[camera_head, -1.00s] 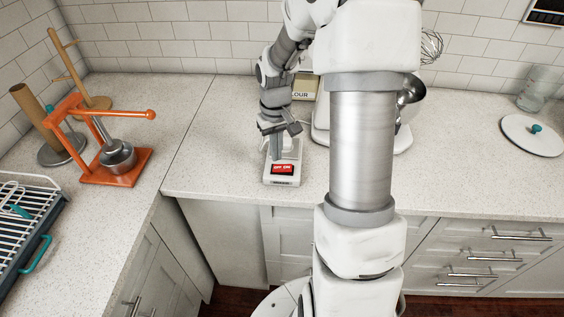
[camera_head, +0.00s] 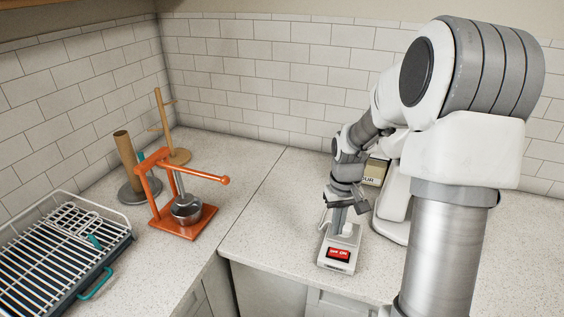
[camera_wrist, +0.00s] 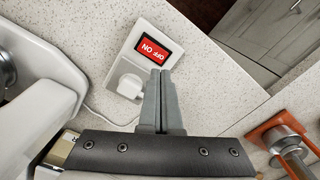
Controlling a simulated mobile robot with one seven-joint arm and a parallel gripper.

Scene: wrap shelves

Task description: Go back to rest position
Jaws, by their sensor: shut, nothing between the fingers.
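My gripper (camera_head: 337,221) is over the counter at the right of the head view, with its fingers pointing down. In the wrist view, the two grey fingers of my gripper (camera_wrist: 160,75) are together with nothing between them. Just below the fingertips is a white switch box (camera_head: 336,262) with a red ON/OFF switch, which also shows in the wrist view (camera_wrist: 125,51). A white plug sits in the box (camera_wrist: 130,83). I cannot tell whether the fingertips touch the box.
An orange press (camera_head: 183,223) stands on the left counter, with a wooden roll holder (camera_head: 128,160) behind it. A wire dish rack (camera_head: 70,241) is at the far left. A flour box (camera_head: 376,171) and a white mixer (camera_head: 395,205) stand close behind my gripper. The counter's front middle is clear.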

